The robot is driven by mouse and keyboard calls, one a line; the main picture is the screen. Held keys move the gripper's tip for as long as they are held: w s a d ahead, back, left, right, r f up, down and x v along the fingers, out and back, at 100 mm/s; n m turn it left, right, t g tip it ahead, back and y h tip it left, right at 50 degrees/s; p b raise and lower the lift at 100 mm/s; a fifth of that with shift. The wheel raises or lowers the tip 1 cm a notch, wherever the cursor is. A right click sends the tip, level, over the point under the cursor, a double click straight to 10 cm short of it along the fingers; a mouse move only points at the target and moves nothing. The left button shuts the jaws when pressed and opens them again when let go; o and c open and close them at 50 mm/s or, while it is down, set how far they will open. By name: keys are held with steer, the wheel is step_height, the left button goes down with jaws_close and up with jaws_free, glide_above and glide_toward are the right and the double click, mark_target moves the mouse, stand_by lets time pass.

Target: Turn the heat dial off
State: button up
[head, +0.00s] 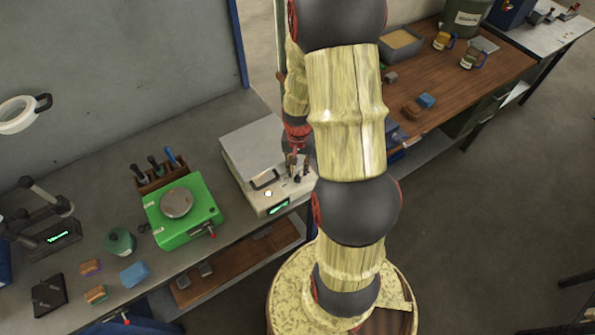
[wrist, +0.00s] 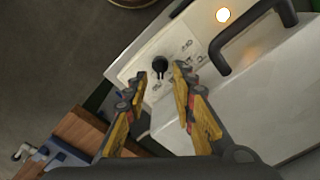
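The furnace (head: 253,153) is a pale box with a dark handle on top, standing on the bench in the head view; its top also shows in the wrist view (wrist: 262,92). The heat dial (wrist: 160,64) is a small black knob on its light panel, with markings around it too small to read. I cannot tell its setting. My gripper (wrist: 160,72) is open, with one yellow finger on each side of the knob in the picture. I cannot tell whether either finger touches it. In the head view my gripper (head: 297,166) is over the panel and hides the dial.
A lamp on the furnace (wrist: 223,15) glows, and its display (head: 278,208) is lit green. The furnace handle (wrist: 247,37) rises close to the fingers. A green hotplate-like device (head: 196,222) and a tool rack (head: 164,177) stand to the left. A wooden table (head: 470,84) is behind right.

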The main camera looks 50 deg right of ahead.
steer(key=shift+f, duration=1.1)
steer(key=shift+c, duration=1.2)
steer(key=c, duration=0.4)
jaws_close()
